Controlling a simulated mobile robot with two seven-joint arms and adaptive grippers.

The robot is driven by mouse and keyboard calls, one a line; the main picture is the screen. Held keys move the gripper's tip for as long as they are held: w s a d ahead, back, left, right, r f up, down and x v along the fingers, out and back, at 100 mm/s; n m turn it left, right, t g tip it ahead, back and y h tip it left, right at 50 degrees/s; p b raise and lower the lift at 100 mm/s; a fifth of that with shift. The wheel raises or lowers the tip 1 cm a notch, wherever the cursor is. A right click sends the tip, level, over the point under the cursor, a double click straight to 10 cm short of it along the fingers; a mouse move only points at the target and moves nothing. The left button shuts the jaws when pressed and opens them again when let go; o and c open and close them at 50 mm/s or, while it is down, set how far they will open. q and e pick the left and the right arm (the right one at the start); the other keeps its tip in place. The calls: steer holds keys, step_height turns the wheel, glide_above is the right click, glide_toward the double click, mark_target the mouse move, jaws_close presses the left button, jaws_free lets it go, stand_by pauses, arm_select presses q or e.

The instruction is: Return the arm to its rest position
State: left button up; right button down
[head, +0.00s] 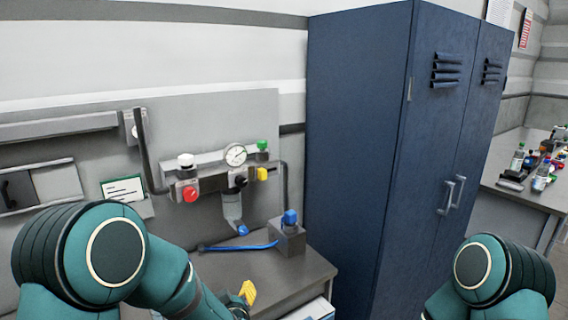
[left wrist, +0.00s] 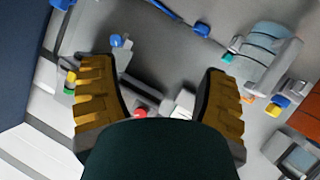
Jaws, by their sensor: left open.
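My left arm comes in at the lower left of the head view, its teal links bent over the bench front. One yellow finger of my left gripper (head: 247,292) shows low over the grey bench (head: 290,275); the rest is hidden behind the arm. In the left wrist view both yellow fingers of the left gripper (left wrist: 160,92) are spread wide with nothing between them. My right arm shows only as a teal joint at the lower right of the head view; its gripper is out of frame.
A blue hose (head: 240,246) runs to a grey block (head: 288,238) on the bench. A tall blue cabinet (head: 360,150) stands right of it. A cluttered table (head: 520,195) is far right.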

arm_select(q)
steer(key=s+d+f+m+g+h, duration=0.1)
steer(key=s+f+m+g+h, duration=0.15)
steer(key=s+f, duration=0.4)
steer(key=s+f+m+g+h, duration=0.1)
steer(key=s+f+g+h, duration=0.2)
steer(key=f, duration=0.6)
steer(key=s+d+f+m+g+h, duration=0.1)
steer(key=s+f+g, duration=0.1)
steer(key=s, duration=0.5)
steer(key=s+d+f+m+g+h+b, duration=0.1)
steer(key=s+f+g, duration=0.2)
steer(key=s, duration=0.4)
steer(key=shift+f, duration=0.6)
steer(key=shift+d+g, duration=0.1)
steer(key=shift+g, duration=0.15)
